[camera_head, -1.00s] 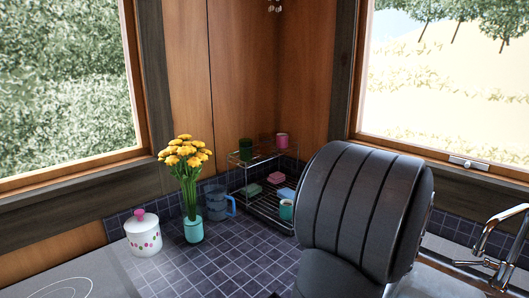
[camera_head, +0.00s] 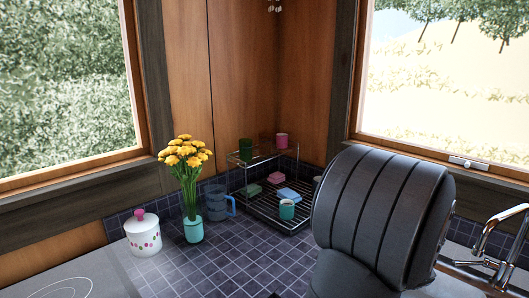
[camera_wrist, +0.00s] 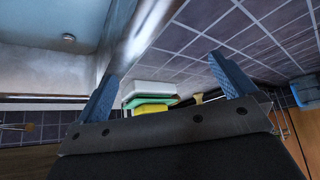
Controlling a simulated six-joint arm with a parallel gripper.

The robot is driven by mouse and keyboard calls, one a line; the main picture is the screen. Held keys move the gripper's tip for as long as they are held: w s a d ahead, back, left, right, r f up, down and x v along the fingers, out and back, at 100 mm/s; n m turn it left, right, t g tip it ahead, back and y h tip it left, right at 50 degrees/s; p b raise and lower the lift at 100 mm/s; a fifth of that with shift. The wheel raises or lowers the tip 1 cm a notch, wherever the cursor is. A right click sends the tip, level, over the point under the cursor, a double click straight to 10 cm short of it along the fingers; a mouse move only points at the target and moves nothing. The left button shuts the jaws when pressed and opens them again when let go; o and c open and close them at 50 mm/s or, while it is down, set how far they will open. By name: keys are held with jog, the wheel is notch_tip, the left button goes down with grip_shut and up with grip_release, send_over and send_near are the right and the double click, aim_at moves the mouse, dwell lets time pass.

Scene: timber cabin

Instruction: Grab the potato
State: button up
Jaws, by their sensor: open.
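No potato can be made out in either view. My gripper (camera_wrist: 164,68) shows in the wrist view as two blue fingers set wide apart, with nothing held between them. Past the fingers are a tiled surface and a small stack of white, green and yellow blocks, like sponges (camera_wrist: 150,103). In the head view my dark grey arm fills the right side and hides the counter behind it; the gripper itself does not show there.
A wire rack (camera_head: 265,203) with cups and sponges stands in the corner. A flower vase (camera_head: 194,228), blue mug (camera_head: 217,204) and white lidded jar (camera_head: 143,235) stand left of it. A tap (camera_head: 497,245) is at the right. The tiled counter (camera_head: 245,258) is clear in front.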

jog(key=c, duration=0.6)
jog(key=w+a+r+n+g, duration=0.1)
jog(key=w+n, duration=0.3)
jog(key=w, duration=0.1)
jog(key=w+a+r+n+g, duration=0.1)
jog(key=w+n, duration=0.3)
jog(key=w+a+r+n+g, duration=0.1)
jog(key=w+n, duration=0.3)
jog(key=w, duration=0.1)
jog(key=shift+w+a+n+h, duration=0.2)
jog(key=shift+w+n+h, duration=0.1)
jog(key=w+a+r+n+g+h, duration=0.1)
jog(key=w+a+r+n+h, duration=0.15)
jog(key=w+r+n, duration=0.35)
jog(key=w+a+r+n+h, duration=0.2)
jog(key=w+n+h, duration=0.15)
jog(key=w, duration=0.45)
jog(key=x, duration=1.1)
jog(key=shift+s+f, duration=0.2)
jog(key=shift+f, duration=0.25)
jog(key=shift+y, duration=0.3)
jog(key=shift+x, duration=2.7)
